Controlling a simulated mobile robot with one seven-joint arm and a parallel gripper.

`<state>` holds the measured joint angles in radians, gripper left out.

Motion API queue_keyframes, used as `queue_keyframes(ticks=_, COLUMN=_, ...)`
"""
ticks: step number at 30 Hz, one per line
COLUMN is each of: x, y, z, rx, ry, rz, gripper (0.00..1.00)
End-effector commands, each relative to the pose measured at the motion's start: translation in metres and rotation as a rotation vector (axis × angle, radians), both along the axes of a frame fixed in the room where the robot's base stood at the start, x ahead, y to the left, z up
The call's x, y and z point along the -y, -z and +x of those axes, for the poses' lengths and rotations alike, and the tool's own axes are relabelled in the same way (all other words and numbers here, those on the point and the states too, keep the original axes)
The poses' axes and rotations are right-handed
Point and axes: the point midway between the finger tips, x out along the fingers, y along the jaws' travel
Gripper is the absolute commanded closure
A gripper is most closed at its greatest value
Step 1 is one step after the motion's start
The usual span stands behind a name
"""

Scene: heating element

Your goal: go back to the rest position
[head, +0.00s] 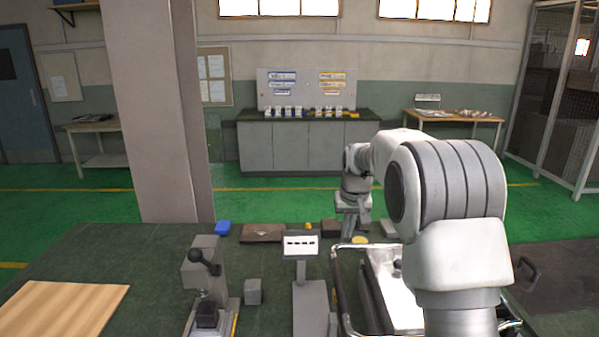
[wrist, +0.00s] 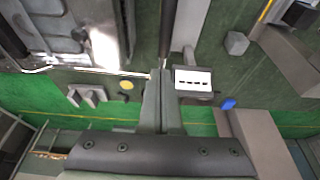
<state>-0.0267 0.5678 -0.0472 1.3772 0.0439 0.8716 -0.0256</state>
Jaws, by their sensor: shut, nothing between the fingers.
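My arm reaches forward on the right side of the head view, and my gripper (head: 351,232) points down above the far part of the green work table (head: 160,240). In the wrist view my gripper (wrist: 161,80) has its two fingers together, with nothing between them. The fingertips are beside the white panel with black marks (wrist: 193,81) on its grey stand. That panel also shows in the head view (head: 300,244), left of my gripper. The fingertips look apart from the table things, but the exact gap is hard to tell.
A metal tray with a rail (head: 380,275) lies under my arm. A grey lever device (head: 205,275), a small grey block (head: 253,291) and a wooden board (head: 60,312) are to the left. A blue block (head: 223,227) lies by the pillar (head: 160,110).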

Motion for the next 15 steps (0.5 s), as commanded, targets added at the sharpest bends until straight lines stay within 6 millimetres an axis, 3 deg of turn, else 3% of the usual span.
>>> queue_keyframes(ticks=1, x=0.0, y=-0.019, z=-0.015, rx=0.011, ry=0.001, rz=0.002, gripper=1.0)
queue_keyframes(ticks=6, x=0.0, y=-0.061, z=-0.065, rx=0.034, ry=0.002, rz=0.007, gripper=1.0)
queue_keyframes(ticks=15, x=0.0, y=-0.109, z=-0.164, rx=0.073, ry=0.001, rz=0.01, gripper=1.0)
